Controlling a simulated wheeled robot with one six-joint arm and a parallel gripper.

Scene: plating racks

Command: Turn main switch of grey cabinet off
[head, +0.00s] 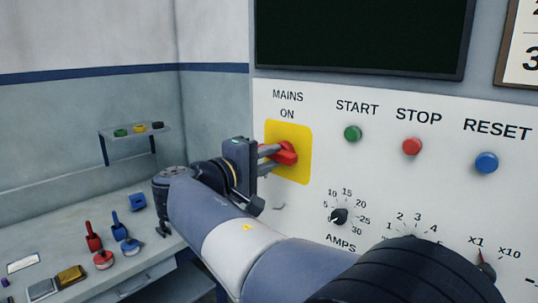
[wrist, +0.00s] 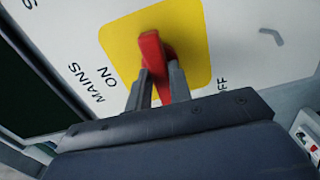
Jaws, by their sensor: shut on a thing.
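The grey cabinet's main switch is a red handle (head: 287,151) on a square yellow plate (head: 301,130), under the words MAINS and ON. My gripper (head: 272,159) reaches the handle from the left in the head view. In the wrist view the red handle (wrist: 151,48) sits between the two grey fingers, which are shut on it. Part of a second label, ending in FF, shows beside the yellow plate (wrist: 197,35). It is hidden in the head view. I cannot tell exactly which mark the handle points to.
Green START (head: 353,133), red STOP (head: 412,146) and blue RESET (head: 486,162) buttons are to the right. A black AMPS knob (head: 339,216) is below. A bench (head: 140,262) with red and blue items stands left, under a small shelf (head: 135,132).

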